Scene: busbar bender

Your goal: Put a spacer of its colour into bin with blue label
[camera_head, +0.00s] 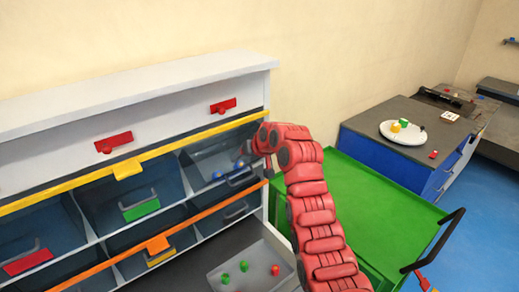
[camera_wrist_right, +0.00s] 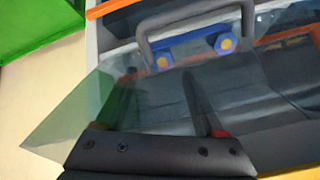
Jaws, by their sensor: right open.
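The bin with the blue label (camera_head: 200,160) is the right-hand bin of the upper row in the head view. Its blue label (camera_head: 240,180) sits by the grey front handle. Small blue spacers (camera_head: 217,175) lie inside it. My right gripper (camera_head: 248,150) is over the right side of this bin, partly hidden by its own wrist. In the right wrist view its dark fingers (camera_wrist_right: 160,88) stand apart with nothing between them, overlapped by a see-through bin wall. Two blue round pieces with orange centres (camera_wrist_right: 222,43) show beyond, near the handle. My left gripper is out of view.
A grey tray (camera_head: 225,287) below holds green spacers and a red one. Green-label (camera_head: 141,210) and red-label (camera_head: 25,262) bins are to the left. A green cart surface (camera_head: 370,215) is right of my arm. A white plate (camera_head: 402,137) with coloured pieces stands on a far bench.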

